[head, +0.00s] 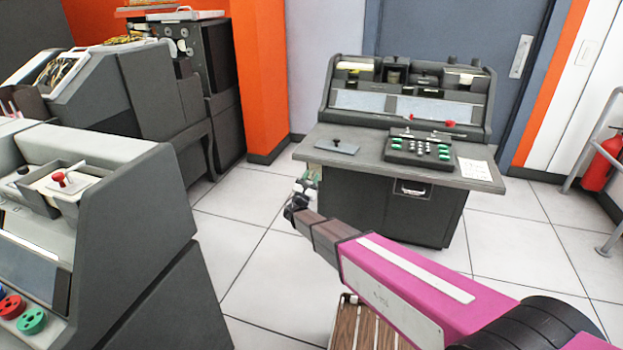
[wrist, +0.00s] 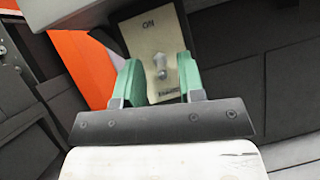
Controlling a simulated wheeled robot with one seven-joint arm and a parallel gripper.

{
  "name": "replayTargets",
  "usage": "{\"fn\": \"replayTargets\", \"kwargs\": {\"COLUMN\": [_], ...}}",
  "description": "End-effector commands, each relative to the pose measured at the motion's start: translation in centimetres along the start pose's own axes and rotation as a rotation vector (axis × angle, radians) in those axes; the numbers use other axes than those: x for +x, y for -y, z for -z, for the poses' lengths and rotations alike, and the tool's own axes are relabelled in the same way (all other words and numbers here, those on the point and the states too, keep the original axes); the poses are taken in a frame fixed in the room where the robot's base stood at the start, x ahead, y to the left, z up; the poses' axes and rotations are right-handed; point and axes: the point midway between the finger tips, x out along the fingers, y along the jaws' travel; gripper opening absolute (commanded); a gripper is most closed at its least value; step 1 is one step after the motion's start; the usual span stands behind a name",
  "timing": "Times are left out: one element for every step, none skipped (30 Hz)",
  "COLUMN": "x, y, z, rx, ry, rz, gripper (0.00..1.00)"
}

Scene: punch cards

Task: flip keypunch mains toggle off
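The keypunch (head: 345,200) is a dark grey desk unit with a keyboard and an upright back panel. In the wrist view, a beige switch plate (wrist: 143,45) with a small metal toggle (wrist: 160,66) is mounted below a grey overhang. In the head view my gripper (head: 304,190) is below the desk's left front edge.
Another grey machine (head: 130,240) with a red-knobbed lever stands at near left. An orange pillar (head: 262,75) is behind, a fire extinguisher (head: 602,162) and rail at right. A wooden-slatted item (head: 365,325) lies below my arm. White tiled floor is clear between the machines.

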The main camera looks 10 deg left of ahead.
Motion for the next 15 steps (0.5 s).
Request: {"fn": "replayTargets", "kwargs": {"x": [0.0, -0.1, -0.2, -0.4, -0.6, -1.0, -1.4, -1.8, -2.5, -3.1, -3.6, -4.4, -5.0, -5.6, -6.4], "y": [0.0, 0.0, 0.0, 0.0, 0.0, 0.1, 0.1, 0.1, 0.0, 0.0, 0.0, 0.0, 0.1, 0.1, 0.0], "z": [0.0, 0.0, 0.0, 0.0, 0.0, 0.0, -0.1, -0.1, -0.1, -0.1, -0.1, -0.1, -0.1, -0.1, -0.1], "rx": [0.000, 0.000, 0.000, 0.000, 0.000, 0.000, 0.000, 0.000, 0.000, 0.000, 0.000, 0.000, 0.000, -0.001, 0.000], "ry": [0.000, 0.000, 0.000, 0.000, 0.000, 0.000, 0.000, 0.000, 0.000, 0.000, -0.001, 0.000, -0.001, -0.001, -0.002], "rz": [0.000, 0.000, 0.000, 0.000, 0.000, 0.000, 0.000, 0.000, -0.001, -0.002, -0.002, -0.002, -0.002, -0.002, -0.002], "gripper": [0.36, 0.36, 0.36, 0.36, 0.36, 0.36, 0.36, 0.36, 0.36, 0.36, 0.36, 0.36, 0.36, 0.36, 0.36]}}
